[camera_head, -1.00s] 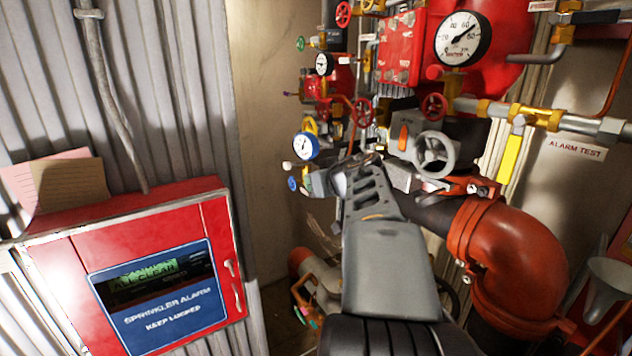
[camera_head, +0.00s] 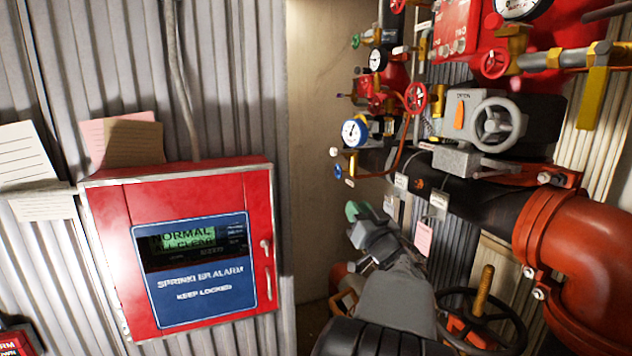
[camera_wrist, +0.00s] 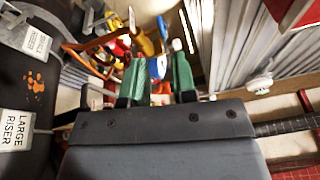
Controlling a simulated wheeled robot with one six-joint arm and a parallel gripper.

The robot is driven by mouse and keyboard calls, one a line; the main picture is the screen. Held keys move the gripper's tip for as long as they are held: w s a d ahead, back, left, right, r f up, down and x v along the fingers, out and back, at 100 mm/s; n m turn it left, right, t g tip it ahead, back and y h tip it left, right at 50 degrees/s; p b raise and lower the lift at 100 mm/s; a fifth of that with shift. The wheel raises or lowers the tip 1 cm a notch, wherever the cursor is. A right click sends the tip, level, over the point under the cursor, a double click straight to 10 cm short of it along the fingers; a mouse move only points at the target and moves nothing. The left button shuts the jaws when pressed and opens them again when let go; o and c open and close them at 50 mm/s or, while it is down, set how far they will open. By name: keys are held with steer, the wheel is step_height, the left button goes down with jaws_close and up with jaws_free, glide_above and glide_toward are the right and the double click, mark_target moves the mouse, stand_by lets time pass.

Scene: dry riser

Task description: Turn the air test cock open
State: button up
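I cannot tell for certain which fitting is the air test cock, as no label for it is readable. A blue-rimmed gauge (camera_head: 354,132) sits on the left of the red pipework, with small cocks below it: a small blue knob (camera_head: 338,171) and a brass fitting (camera_head: 353,162). My gripper (camera_head: 362,217) is below these fittings and apart from them in the head view. In the wrist view its two green fingertips (camera_wrist: 158,78) are spread with a gap between them and hold nothing. Blue and white parts (camera_wrist: 157,66) show beyond the gap.
A red sprinkler alarm cabinet (camera_head: 195,250) hangs on the left wall. A grey handwheel (camera_head: 497,124), a black pipe (camera_head: 460,178) and a large red elbow (camera_head: 575,235) stand to the right. A black wheel (camera_head: 480,318) is low at right. Bare wall lies left of the gauge.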

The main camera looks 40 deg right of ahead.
mark_target(341, 174)
steer(key=shift+n+t+h, duration=0.3)
steer(key=shift+n+t, duration=0.1)
steer(key=shift+n, duration=0.4)
steer(key=p+x, duration=0.1)
steer(key=x, duration=0.3)
steer(key=p+x, duration=0.2)
steer(key=x, duration=0.3)
steer(key=r+p+x, duration=0.1)
steer(key=p+x, duration=0.1)
steer(key=x, duration=0.3)
steer(key=shift+s, duration=0.35)
steer(key=shift+r, duration=0.1)
jaws_close()
